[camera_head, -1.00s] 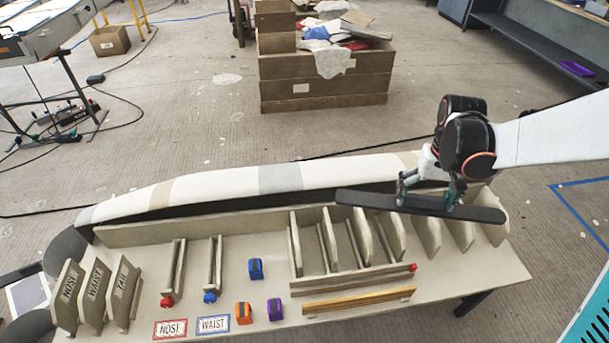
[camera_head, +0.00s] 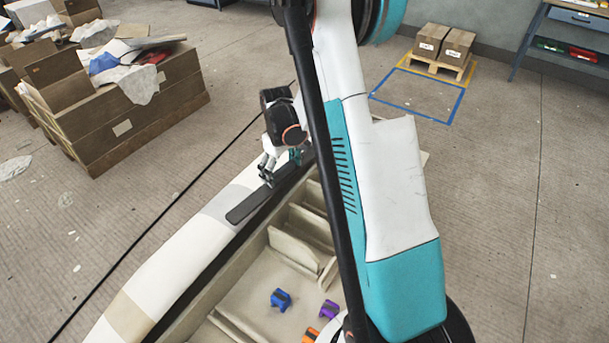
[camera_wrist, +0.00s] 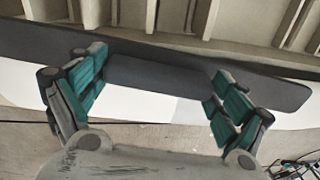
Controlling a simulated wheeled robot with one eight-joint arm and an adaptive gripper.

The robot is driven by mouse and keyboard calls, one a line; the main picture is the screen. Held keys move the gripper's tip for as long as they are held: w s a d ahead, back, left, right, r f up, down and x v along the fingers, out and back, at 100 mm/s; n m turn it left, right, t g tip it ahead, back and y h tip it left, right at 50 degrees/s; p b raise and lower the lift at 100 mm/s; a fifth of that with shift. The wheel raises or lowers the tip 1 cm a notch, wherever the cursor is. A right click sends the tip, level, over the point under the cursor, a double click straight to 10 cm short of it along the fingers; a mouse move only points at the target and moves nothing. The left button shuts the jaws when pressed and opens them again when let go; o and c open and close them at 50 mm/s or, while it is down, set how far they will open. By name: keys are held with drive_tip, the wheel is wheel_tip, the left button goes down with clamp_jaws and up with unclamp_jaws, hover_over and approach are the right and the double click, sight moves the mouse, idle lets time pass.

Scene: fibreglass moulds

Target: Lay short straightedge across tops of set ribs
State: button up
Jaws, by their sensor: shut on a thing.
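My gripper (camera_head: 281,168) is shut on the short straightedge (camera_head: 246,208), a flat dark grey bar with rounded ends. In the wrist view the straightedge (camera_wrist: 150,76) runs across the picture between the teal fingers of my gripper (camera_wrist: 157,92). In the head view it appears over the inner edge of the long pale mould. Several ribs (camera_wrist: 145,14) also show along the top of the wrist view. My arm hides part of the ribs and bar. The bar's height is unclear.
A wooden crate (camera_head: 140,125) of scraps stands on the floor behind.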

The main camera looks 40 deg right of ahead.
drive_tip(key=s+d+f+n+b, duration=0.1)
drive_tip(key=d+f+b, duration=0.3)
drive_tip(key=d+f, duration=0.5)
drive_tip(key=shift+s+d+f, duration=0.3)
drive_tip(key=shift+s+f, duration=0.3)
drive_tip(key=shift+f, duration=1.35)
drive_tip(key=shift+f, duration=0.25)
